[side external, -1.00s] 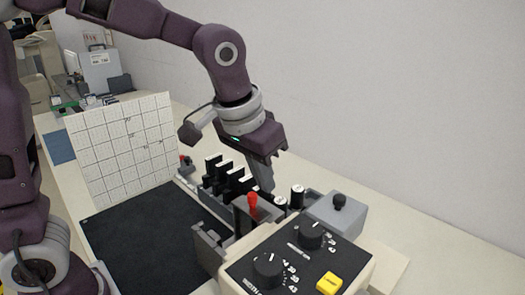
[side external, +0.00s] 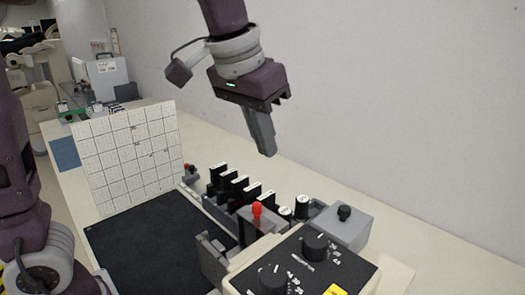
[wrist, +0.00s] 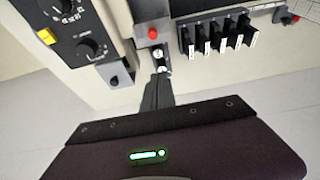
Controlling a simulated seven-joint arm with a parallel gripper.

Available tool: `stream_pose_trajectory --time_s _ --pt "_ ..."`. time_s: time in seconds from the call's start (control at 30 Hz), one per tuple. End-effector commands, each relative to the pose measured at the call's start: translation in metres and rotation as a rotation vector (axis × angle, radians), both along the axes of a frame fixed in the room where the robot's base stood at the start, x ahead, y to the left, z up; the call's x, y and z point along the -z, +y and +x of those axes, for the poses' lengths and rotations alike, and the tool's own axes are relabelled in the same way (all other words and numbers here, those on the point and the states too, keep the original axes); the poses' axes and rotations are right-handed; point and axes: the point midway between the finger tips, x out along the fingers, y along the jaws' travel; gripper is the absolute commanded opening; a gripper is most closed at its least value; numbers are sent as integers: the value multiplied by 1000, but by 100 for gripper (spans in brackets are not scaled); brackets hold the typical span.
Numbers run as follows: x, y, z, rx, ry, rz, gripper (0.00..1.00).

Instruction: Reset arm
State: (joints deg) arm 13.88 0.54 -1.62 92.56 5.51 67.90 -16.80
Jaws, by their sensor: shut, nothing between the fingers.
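In the side view the gripper is clear of everything on the bench.
A gridded white board (side external: 125,152) stands behind a dark mat (side external: 155,240). The air around the gripper is free.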

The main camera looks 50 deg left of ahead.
Motion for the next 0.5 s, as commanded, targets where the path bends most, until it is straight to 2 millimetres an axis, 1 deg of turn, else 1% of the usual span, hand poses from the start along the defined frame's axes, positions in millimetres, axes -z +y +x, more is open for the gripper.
stream_pose_trajectory --time_s 0.1,0.17,0.27,0.3,0.37,0.4,0.5 --pt "0 1 -2 0 -1 0 0" --pt "0 9 -14 0 -9 -1 0" --pt "5 34 -59 -1 -44 -3 0" --pt "12 43 -82 -1 -60 -4 0" --pt "26 55 -112 -2 -86 -5 0" --pt "37 61 -131 -2 -101 -5 0" --pt "63 69 -165 -1 -131 -1 0"
